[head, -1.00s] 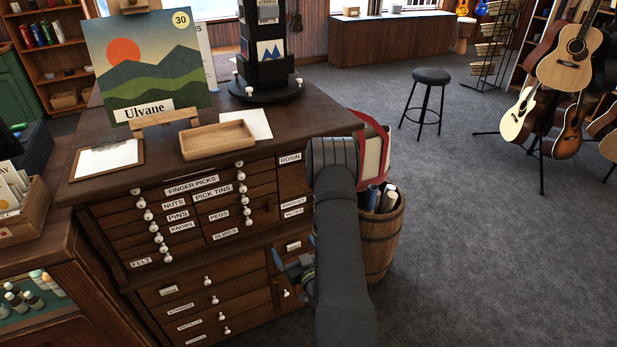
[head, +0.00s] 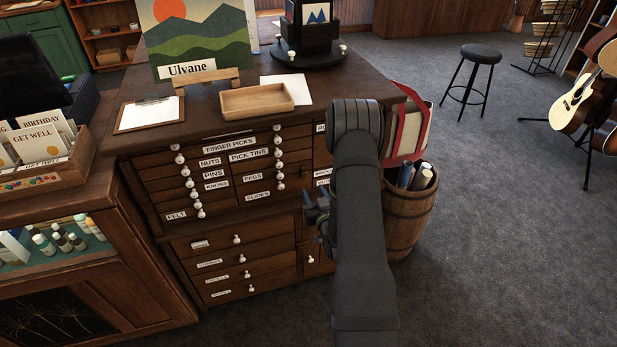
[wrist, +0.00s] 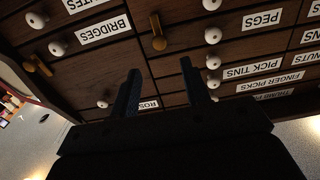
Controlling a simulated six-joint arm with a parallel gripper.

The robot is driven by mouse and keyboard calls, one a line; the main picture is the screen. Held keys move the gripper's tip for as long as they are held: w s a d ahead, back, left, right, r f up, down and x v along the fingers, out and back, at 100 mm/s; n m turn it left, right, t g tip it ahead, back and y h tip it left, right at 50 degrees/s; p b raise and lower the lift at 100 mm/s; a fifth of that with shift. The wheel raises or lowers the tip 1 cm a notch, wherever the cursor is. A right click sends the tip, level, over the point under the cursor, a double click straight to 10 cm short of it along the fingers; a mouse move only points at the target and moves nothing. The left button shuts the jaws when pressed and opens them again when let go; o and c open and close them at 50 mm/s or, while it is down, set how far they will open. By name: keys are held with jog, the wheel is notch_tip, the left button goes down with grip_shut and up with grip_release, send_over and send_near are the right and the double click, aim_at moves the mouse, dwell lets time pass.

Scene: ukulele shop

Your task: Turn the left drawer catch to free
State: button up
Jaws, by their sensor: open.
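A dark wooden drawer cabinet (head: 150,225) with white knobs and labels stands before me. In the wrist view, upside down, two small brass-coloured catches show on its front. One catch (wrist: 158,33) stands upright between the PEGS and BRIDGES columns, straight beyond my fingertips. The other catch (wrist: 38,66) is at the picture's left, beside the BRIDGES column; it looks slanted. The picture is inverted, so the first is probably the left one. My gripper (wrist: 160,69) is open and empty, its fingers apart and short of the catch. In the head view my gripper (head: 318,208) is partly hidden by my arm.
On the cabinet top are a wooden tray (head: 258,100), a clipboard (head: 150,115) and an Ulvane picture (head: 198,45). A barrel (head: 409,215) with rolled papers stands right of my arm. The floor further right is clear up to a stool (head: 482,54).

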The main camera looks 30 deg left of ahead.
aim_at(305, 174)
jog(key=x, duration=0.7)
jog(key=shift+w+a+f, duration=0.1)
jog(key=shift+w+a, duration=0.15)
jog(key=shift+w, duration=0.05)
grip_shut()
